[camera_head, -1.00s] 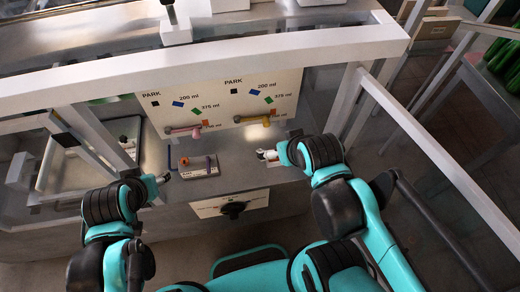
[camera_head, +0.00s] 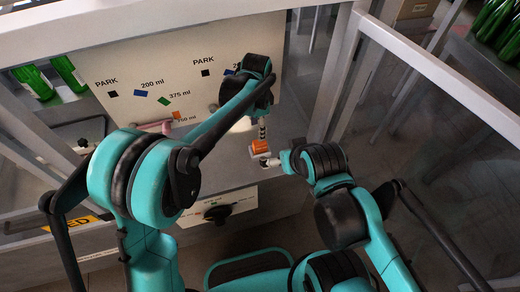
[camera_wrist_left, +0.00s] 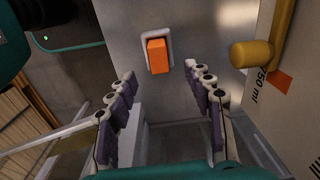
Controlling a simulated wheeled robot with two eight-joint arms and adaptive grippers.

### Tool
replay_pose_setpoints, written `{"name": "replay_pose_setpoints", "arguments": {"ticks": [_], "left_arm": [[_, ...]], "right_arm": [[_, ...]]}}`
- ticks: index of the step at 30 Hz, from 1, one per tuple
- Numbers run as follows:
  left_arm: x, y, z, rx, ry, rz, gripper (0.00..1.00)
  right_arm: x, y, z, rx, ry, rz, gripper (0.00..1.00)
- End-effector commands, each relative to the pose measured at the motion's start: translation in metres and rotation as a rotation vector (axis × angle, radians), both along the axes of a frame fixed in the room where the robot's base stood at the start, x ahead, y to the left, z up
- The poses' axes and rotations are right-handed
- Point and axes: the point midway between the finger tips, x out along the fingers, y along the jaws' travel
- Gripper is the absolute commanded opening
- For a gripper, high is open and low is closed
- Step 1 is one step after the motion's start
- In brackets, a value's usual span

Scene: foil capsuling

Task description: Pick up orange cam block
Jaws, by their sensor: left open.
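The orange cam block (camera_head: 259,147) is a small block at the right of the metal worktop, partly hidden by my grippers in the head view. In the left wrist view the orange block (camera_wrist_left: 157,55) sits in a pale-rimmed holder (camera_wrist_left: 171,48), beyond my fingertips. My left gripper (camera_head: 262,126) reaches down from above, just behind the block in the head view. Its fingers (camera_wrist_left: 160,76) are spread, with nothing between them. My right gripper (camera_head: 272,162) is just in front of the block; its fingers are too small to judge.
A white panel (camera_head: 133,75) with coloured volume marks stands behind the worktop, partly covered by my left arm. A yellow knob (camera_wrist_left: 250,54) juts from the panel at the right in the left wrist view. White frame posts (camera_head: 345,70) bound the right side.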

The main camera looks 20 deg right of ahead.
Motion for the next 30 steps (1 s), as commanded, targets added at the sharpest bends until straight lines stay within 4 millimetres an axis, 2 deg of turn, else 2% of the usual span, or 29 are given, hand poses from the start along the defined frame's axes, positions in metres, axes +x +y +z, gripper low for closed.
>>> {"name": "replay_pose_setpoints", "arguments": {"ticks": [3,6,14,21,24,29,30], "left_arm": [[0.000,-0.014,-0.016,0.012,0.018,-0.052,0.52],[-0.001,-0.017,-0.028,0.015,0.023,-0.065,0.52],[0.000,-0.014,-0.053,0.015,0.022,-0.063,0.52],[0.000,-0.008,-0.090,0.014,0.022,-0.062,0.52],[0.000,-0.008,-0.095,0.014,0.021,-0.062,0.52],[0.000,-0.008,-0.094,0.014,0.021,-0.062,0.52],[0.000,-0.008,-0.094,0.014,0.021,-0.062,0.46]], "right_arm": [[0.000,0.000,-0.003,0.000,0.000,0.000,1.00],[0.000,0.000,-0.007,0.000,0.000,0.000,1.00],[0.000,0.000,-0.018,0.000,0.000,0.000,1.00],[0.000,0.000,-0.036,0.000,0.000,0.000,1.00],[0.000,0.000,-0.038,0.000,0.000,0.000,1.00],[0.000,0.000,-0.036,0.000,0.000,0.000,1.00],[0.000,0.000,-0.036,0.000,0.000,0.000,1.00]]}}
